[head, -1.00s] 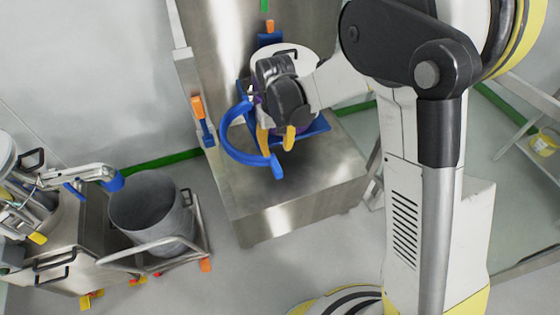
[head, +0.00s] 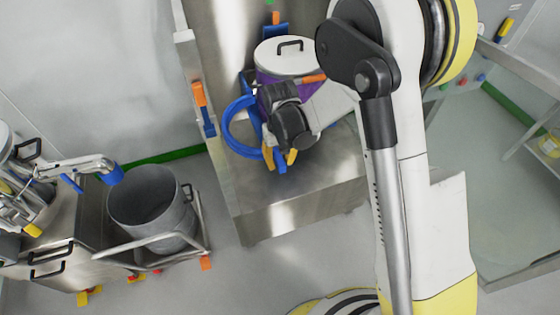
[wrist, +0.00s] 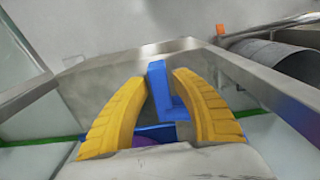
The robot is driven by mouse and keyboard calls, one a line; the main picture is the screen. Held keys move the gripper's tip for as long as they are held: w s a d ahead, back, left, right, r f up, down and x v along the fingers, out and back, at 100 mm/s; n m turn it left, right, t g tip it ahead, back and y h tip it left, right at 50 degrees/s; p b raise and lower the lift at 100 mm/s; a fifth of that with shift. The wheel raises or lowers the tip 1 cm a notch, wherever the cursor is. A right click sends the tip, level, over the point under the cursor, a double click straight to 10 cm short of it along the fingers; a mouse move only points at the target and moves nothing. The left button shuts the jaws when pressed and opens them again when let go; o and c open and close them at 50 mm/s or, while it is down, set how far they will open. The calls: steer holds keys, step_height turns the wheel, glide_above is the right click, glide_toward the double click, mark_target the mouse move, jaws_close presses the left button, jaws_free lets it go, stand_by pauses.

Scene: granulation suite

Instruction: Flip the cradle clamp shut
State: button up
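A purple drum (head: 278,82) with a white lid (head: 289,54) stands in a blue cradle on a steel platform (head: 262,215). The curved blue clamp (head: 230,127) bows out in front of the drum, to its left in the head view. My gripper (head: 280,158) is at the clamp's end (head: 281,163), with one yellow finger on each side of it. In the wrist view, the blue clamp end (wrist: 158,85) stands upright between the fingertips (wrist: 161,78). Whether both fingers press on it is unclear. My wrist hides part of the drum and cradle.
An orange-and-blue handle (head: 203,108) is on the platform's left edge. A grey bin (head: 150,205) on a wheeled frame stands on the floor to the left, near steel equipment (head: 45,255). Open floor lies in front of the platform.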

jaws_close()
